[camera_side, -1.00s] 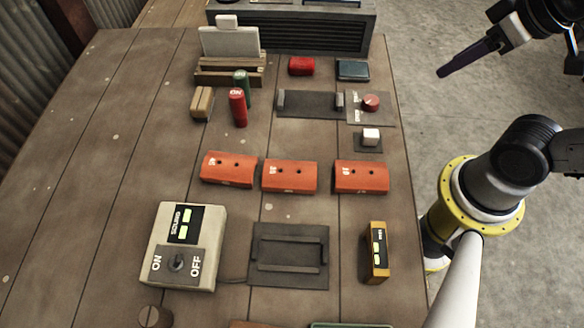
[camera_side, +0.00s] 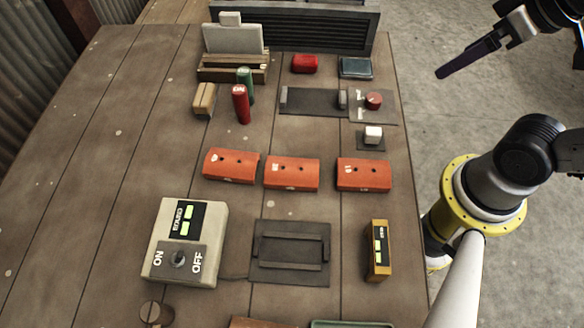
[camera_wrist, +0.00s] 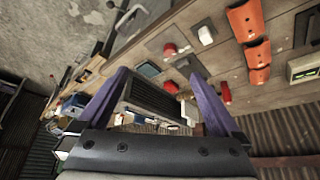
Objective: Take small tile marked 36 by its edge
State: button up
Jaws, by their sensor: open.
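No tile with a readable 36 shows. Three orange blocks, left (camera_side: 231,165), middle (camera_side: 291,174) and right (camera_side: 363,174), lie in a row on the table, each with two dark holes and small pale marks too small to read. Orange blocks also show at the upper right of the wrist view (camera_wrist: 257,54). My gripper (camera_side: 440,73) is at the upper right of the side view, beyond the table's right edge and well away from the blocks. In the wrist view its two purple fingers (camera_wrist: 158,76) stand wide apart with nothing held between them.
The wooden table (camera_side: 100,180) holds a switch box (camera_side: 152,265), a dark framed plate (camera_side: 290,282), a yellow device (camera_side: 378,250), red (camera_side: 240,105) and green cylinders (camera_side: 245,82), a red button (camera_side: 373,100) and a white button (camera_side: 373,134). A louvred dark box (camera_side: 300,25) stands at the back.

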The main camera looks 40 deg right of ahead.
jog(key=w+a+r+n+g, duration=0.1)
jog(key=w+a+r, duration=0.2)
jog(key=w+r, duration=0.25)
jog(key=n+g, duration=0.5)
jog(key=n, duration=0.3)
send_over(292, 169)
notch_tip(292, 169, down, 9)
notch_tip(292, 169, down, 13)
jog(key=shift+f, duration=0.1)
jog(key=shift+c, duration=0.3)
jog(key=c, duration=1.3)
jog(key=shift+r, duration=0.2)
jog(key=shift+c, duration=0.2)
